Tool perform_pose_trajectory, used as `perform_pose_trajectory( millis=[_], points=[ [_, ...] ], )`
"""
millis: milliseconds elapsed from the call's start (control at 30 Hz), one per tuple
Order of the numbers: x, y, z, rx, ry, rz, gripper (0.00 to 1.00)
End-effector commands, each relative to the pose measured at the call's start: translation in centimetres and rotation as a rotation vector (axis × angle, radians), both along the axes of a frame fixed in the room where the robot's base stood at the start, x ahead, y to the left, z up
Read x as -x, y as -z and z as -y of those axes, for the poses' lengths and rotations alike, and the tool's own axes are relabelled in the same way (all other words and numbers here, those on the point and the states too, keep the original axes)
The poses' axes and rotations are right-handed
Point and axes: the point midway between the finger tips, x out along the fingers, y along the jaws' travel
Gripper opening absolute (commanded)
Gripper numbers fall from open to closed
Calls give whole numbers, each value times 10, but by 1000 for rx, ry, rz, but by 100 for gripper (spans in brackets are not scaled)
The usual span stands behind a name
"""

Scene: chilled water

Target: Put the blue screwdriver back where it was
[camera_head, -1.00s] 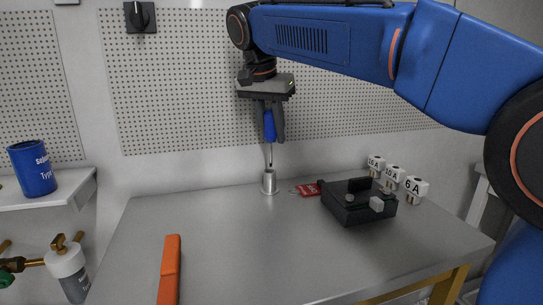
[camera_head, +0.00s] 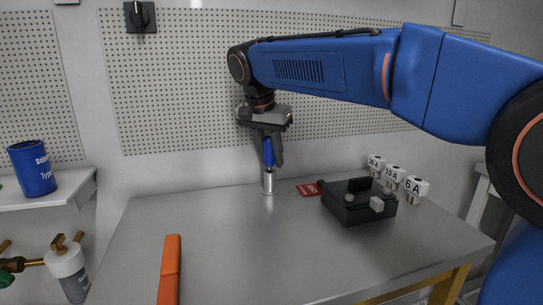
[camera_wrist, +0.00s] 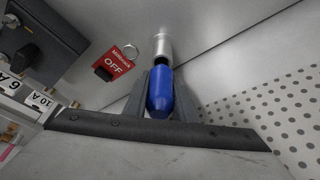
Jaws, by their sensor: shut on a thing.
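The blue screwdriver (camera_head: 268,153) is upright in my gripper (camera_head: 268,160), which is shut on its handle. Its shaft is down inside a small silver metal cup (camera_head: 267,184) on the table. The handle's lower end is close above the cup's rim. In the wrist view the blue handle (camera_wrist: 160,92) sits between the two dark fingers, with the metal cup (camera_wrist: 163,46) directly beyond it. The screwdriver's tip is hidden inside the cup.
A red "OFF" tag (camera_head: 308,189) lies right of the cup. A black box (camera_head: 358,207) and several white fuse blocks (camera_head: 394,175) stand further right. An orange bar (camera_head: 170,268) lies at front left. A pegboard (camera_head: 180,90) stands behind. The table's middle (camera_head: 240,235) is clear.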

Motion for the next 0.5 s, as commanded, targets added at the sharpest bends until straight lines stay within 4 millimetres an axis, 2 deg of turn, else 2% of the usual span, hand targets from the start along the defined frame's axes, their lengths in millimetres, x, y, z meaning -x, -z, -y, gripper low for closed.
perform_pose_trajectory(
  millis=[267, 300, 367, 500],
  points=[
    [0, 2, 0, -1, 0, 0, 0],
    [0, 2, 0, 0, 0, 1, 29],
    [0, 2, 0, -1, 0, 0, 43],
    [0, 2, 0, -1, 0, 0, 43]
  ],
)
